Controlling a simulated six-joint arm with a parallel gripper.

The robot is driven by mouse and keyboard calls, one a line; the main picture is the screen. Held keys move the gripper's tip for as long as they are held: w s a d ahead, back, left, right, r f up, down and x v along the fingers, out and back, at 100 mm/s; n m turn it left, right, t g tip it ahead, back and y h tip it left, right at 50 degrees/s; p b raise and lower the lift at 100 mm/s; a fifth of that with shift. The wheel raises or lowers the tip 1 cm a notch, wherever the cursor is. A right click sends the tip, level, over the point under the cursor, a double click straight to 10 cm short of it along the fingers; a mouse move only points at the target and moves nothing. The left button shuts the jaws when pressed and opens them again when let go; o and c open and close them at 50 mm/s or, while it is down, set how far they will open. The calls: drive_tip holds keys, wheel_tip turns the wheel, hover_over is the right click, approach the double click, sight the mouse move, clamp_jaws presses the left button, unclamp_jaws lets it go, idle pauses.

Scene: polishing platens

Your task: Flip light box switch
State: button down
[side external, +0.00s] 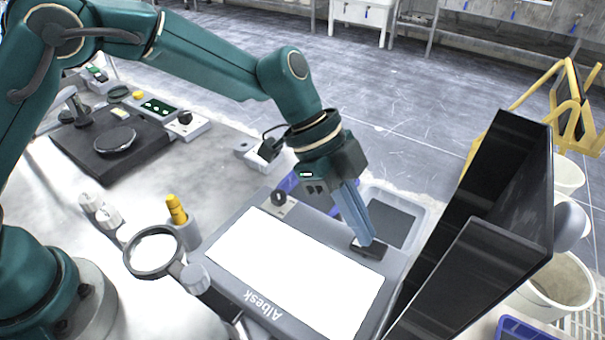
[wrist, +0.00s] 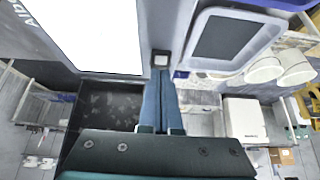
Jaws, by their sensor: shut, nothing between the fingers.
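The light box (side external: 228,223) is a grey flat box with a bright white lit panel and the name "Albesk" on its front edge; its lit panel also shows at the top left of the wrist view (wrist: 95,35). A small dark switch (side external: 370,250) sits on the box's frame at the right; in the wrist view the switch (wrist: 160,57) shows just beyond my fingertips. My gripper (side external: 366,240) is shut and empty, pointing down with its blue fingertips at the switch. The tips seem to touch it or hover just above; I cannot tell which. The fingers also show in the wrist view (wrist: 160,75).
A tall black open panel (side external: 495,230) stands close at the right of the light box. A magnifier (side external: 153,252) stands at its left, near a holder with a yellow item (side external: 177,209). A pale tray with a dark pad (side external: 420,200) lies behind the switch.

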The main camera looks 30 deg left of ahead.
sight(354, 238)
drive_tip(key=shift+d, duration=0.1)
drive_tip(key=r, duration=0.4)
drive_tip(key=shift+w+a, duration=0.1)
drive_tip(key=shift+a, duration=0.3)
drive_tip(key=a+r, duration=0.5)
drive_tip(key=a, duration=0.3)
drive_tip(key=shift+a+r, duration=0.2)
drive_tip(key=shift+a, duration=0.05)
drive_tip(key=shift+r, duration=0.1)
drive_tip(key=s+a+r+n+t+y, duration=0.2)
drive_tip(key=s+a+r+n+t, duration=0.15)
drive_tip(key=s+a+r, duration=0.3)
drive_tip(key=s+a+f+n+t+y, duration=0.2)
drive_tip(key=s+a+f+n+y, duration=0.2)
drive_tip(key=n, duration=1)
drive_tip(key=s+a+f, duration=0.3)
drive_tip(key=s+a, duration=0.2)
drive_tip(key=shift+y, duration=0.3)
